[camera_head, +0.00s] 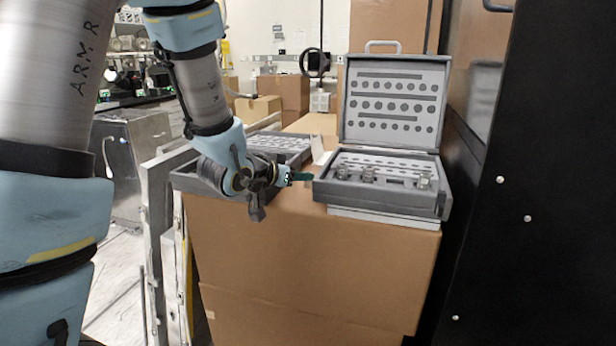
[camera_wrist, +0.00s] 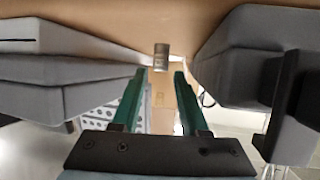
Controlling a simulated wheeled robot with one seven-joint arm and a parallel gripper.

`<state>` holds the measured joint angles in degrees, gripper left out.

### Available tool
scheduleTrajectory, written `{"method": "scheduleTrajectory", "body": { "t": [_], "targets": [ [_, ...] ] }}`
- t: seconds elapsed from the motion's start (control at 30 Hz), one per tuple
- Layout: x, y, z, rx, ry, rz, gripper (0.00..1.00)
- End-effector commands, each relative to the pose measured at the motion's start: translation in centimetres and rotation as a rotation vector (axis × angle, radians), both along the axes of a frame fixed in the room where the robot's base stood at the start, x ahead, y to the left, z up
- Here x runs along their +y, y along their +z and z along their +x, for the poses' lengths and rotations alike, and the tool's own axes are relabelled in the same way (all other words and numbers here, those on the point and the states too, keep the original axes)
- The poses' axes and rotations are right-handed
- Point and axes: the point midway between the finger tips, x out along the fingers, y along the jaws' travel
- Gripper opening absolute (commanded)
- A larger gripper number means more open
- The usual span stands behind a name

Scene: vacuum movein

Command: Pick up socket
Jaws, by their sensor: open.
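A small grey metal socket (camera_wrist: 161,57) shows in the wrist view, just beyond my fingertips and roughly centred between them. It appears to rest on the brown cardboard surface, apart from the fingers. My gripper (camera_wrist: 160,74) is open and empty, with green fingers on both sides of the gap. In the head view my gripper (camera_head: 301,177) points right, towards the front left of the open grey case (camera_head: 325,192). A few metal sockets (camera_head: 369,174) stand in that case. I cannot pick out the loose socket in the head view.
The case stands on a large cardboard box (camera_head: 310,260). A second grey case (camera_head: 290,143) lies behind my gripper. In the wrist view, grey cases flank the fingers at left (camera_wrist: 70,65) and right (camera_wrist: 260,60). A black panel (camera_head: 530,200) closes off the right side.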

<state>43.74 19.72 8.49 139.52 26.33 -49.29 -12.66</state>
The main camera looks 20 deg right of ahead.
Motion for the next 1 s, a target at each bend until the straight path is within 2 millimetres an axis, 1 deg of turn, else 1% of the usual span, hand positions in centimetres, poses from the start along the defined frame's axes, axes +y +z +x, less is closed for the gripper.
{"method": "scheduleTrajectory", "body": {
  "t": [0.13, 0.27, 0.57, 0.9, 0.97, 1.0],
  "targets": [
    [-1.5, -0.5, 1.1, 0.002, -0.001, 0.002, 0.44],
    [-2.5, -1.0, 1.7, 0.0, -0.001, 0.001, 0.44],
    [-2.7, -1.3, 1.9, 0.0, 0.0, 0.0, 0.44],
    [-2.7, -1.3, 1.9, 0.001, 0.0, 0.001, 0.07],
    [-2.7, -1.3, 1.9, 0.001, 0.0, 0.001, 0.0],
    [-2.7, -1.3, 1.9, 0.001, 0.0, 0.001, 0.0]
  ]
}}
